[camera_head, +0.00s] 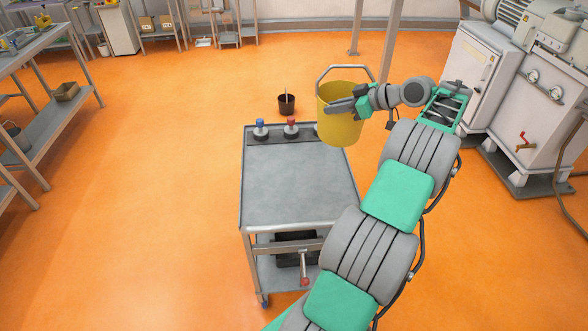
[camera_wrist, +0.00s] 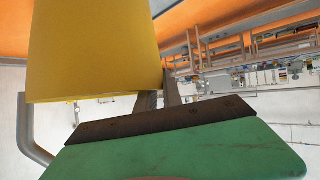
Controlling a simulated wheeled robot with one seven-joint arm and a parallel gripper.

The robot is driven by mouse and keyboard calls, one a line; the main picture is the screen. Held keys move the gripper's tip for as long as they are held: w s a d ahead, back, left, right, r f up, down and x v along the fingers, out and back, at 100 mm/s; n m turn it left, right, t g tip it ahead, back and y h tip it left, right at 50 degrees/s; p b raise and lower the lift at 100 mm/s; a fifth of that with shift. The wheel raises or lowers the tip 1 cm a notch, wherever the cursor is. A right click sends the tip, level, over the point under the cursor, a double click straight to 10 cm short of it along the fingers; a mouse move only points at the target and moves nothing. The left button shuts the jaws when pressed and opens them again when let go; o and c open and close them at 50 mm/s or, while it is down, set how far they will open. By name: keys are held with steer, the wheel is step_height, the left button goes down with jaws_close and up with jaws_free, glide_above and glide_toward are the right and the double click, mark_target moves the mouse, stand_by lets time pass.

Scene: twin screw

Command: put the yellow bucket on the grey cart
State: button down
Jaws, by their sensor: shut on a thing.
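The yellow bucket (camera_head: 340,128) hangs upright in the air at the far right corner of the grey cart, with its grey handle raised. My gripper (camera_head: 340,106) is shut on the bucket near its rim; the exact contact is partly hidden. In the wrist view the bucket (camera_wrist: 95,50) fills the upper left, and my gripper's fingers (camera_wrist: 158,98) reach up to its edge. The grey cart (camera_head: 290,185) stands below and to the left of the bucket, with a bare, flat top. My arm covers part of the cart's right side.
A blue-topped item (camera_head: 261,130) and a red-topped item (camera_head: 291,128) stand along the cart's far edge; another is partly hidden by the bucket. A dark pot (camera_head: 286,104) stands on the floor behind. A large white machine (camera_head: 490,90) is at right, shelving (camera_head: 45,110) at left.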

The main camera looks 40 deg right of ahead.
mark_target(327, 127)
steer(key=f+b, duration=0.6)
steer(key=f, duration=0.1)
steer(key=shift+w+f, duration=0.1)
steer(key=shift+w, duration=0.15)
steer(key=w+a+f+p, duration=0.1)
steer(key=w+a+f, duration=0.1)
steer(key=a+f, duration=0.4)
steer(key=w+a+f+p, duration=0.2)
steer(key=w+a+f, duration=0.1)
steer(key=a+f, duration=0.3)
steer(key=shift+w+a+f, duration=0.3)
steer(key=shift+a+f, duration=0.1)
steer(key=shift+f, duration=0.1)
steer(key=c, duration=2)
jaws_free()
steer(key=shift+a+f, duration=0.1)
steer(key=shift+f, duration=0.15)
steer(key=o, duration=0.5)
steer(key=shift+o, duration=0.2)
steer(key=shift+r, duration=0.1)
